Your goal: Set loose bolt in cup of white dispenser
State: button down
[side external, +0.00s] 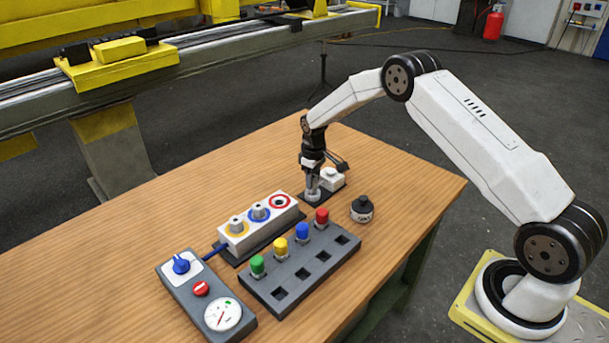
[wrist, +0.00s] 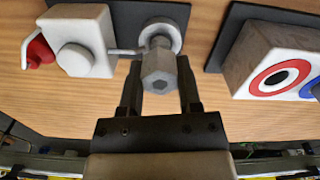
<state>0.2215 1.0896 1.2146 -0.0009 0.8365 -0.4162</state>
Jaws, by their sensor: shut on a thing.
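The bolt (wrist: 160,72), grey with a hexagonal head, is between the two fingers of my gripper (wrist: 160,88) in the wrist view. My gripper is shut on it, head towards the camera. The white dispenser (wrist: 84,38) is a block with a round white knob; a short thin spout runs from it to a round grey cup (wrist: 170,27). The bolt lines up with the cup and overlaps it; I cannot tell whether its lower end is seated inside. In the side view, my gripper (side external: 313,191) points down just left of the dispenser (side external: 333,180), hiding most of the cup.
A white block (side external: 262,222) with red, blue and yellow rings stands left of my gripper; its red-ringed place is empty. A grey rack (side external: 300,268) with coloured caps, a dark-topped jar (side external: 362,208) and a control panel (side external: 205,300) are nearer. The table's back left is clear.

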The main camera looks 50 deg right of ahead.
jog(key=shift+f, duration=0.4)
jog(key=shift+c, duration=1)
grip_release()
jog(key=shift+r, duration=3.5)
